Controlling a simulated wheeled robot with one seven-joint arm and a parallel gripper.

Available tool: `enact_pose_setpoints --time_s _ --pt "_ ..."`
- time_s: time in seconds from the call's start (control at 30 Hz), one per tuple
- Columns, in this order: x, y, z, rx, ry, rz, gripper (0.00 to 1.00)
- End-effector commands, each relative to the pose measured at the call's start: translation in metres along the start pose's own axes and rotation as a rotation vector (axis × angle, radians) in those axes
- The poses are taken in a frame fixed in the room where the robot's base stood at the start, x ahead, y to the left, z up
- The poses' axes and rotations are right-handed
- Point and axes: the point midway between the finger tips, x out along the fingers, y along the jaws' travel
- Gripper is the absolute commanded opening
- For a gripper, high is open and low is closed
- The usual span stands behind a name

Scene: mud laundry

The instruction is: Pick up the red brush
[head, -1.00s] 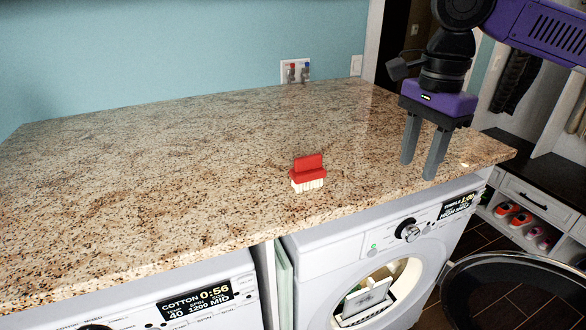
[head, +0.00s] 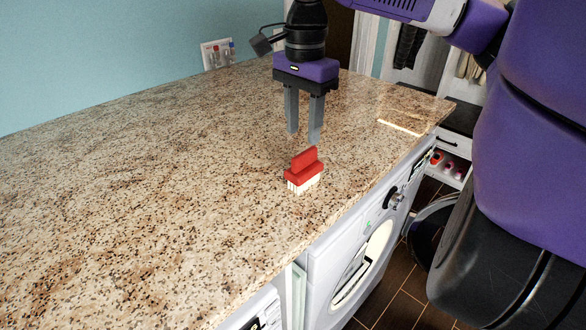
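The red brush (head: 304,168) stands on the granite countertop (head: 180,170), bristles down, with its red handle block on top and pale bristles below. It is near the counter's front edge. My gripper (head: 303,140) hangs fingers down just above and slightly behind the brush in the picture. Its two grey fingers are apart with nothing between them. The fingertips appear close to the brush's top but do not enclose it. I cannot tell the exact height gap.
A front-loading washer (head: 350,260) with its door (head: 425,235) open stands under the counter. A wall plate with taps (head: 217,54) is at the back. A shoe shelf (head: 447,165) is at right. The counter around the brush is clear.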

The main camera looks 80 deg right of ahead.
Motion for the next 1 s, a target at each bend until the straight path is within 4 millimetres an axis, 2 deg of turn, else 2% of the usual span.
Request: enact_pose_setpoints --time_s 0.5,0.77,1.0 --pt "0.060 0.006 0.000 -0.001 0.000 0.002 0.40" --pt "0.063 0.005 0.000 0.000 0.000 0.000 0.40" --pt "0.063 0.005 0.000 0.000 0.000 0.000 0.00"
